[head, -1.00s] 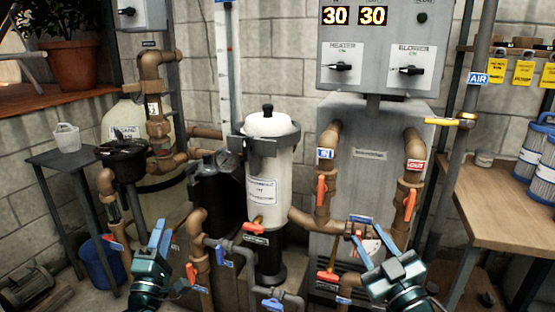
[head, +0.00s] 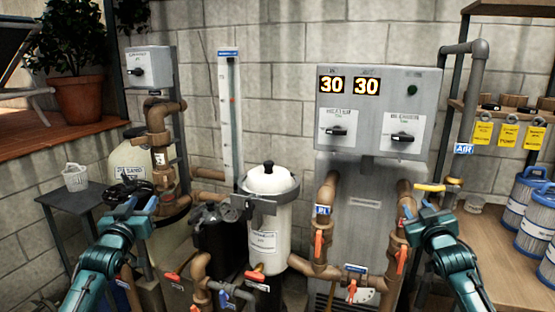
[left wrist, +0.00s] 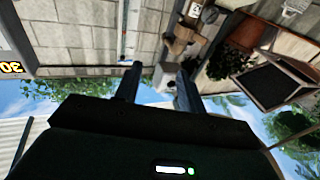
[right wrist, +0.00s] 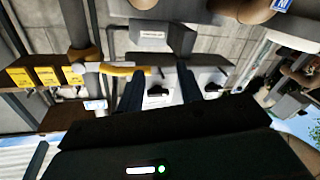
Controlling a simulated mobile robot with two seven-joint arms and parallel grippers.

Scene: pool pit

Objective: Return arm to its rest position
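My left gripper (head: 133,208) is raised at the left of the head view, in front of the black valve top of the tan sand tank (head: 130,158). Its two fingers stand apart in the left wrist view (left wrist: 155,85), with nothing between them. My right gripper (head: 421,210) is at the right of the head view, in front of the pipes on the right side of the grey heater cabinet (head: 365,240). In the right wrist view its fingers (right wrist: 158,85) are also apart and hold nothing. Both forearms rise from the bottom of the picture.
A white filter canister (head: 268,215) and copper pipes with orange-handled valves stand between my arms. A control panel (head: 368,115) reads 30 and 30. A wooden bench (head: 500,245) with blue filter cartridges (head: 535,225) is at the right. A small table (head: 75,195) holds a white bucket.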

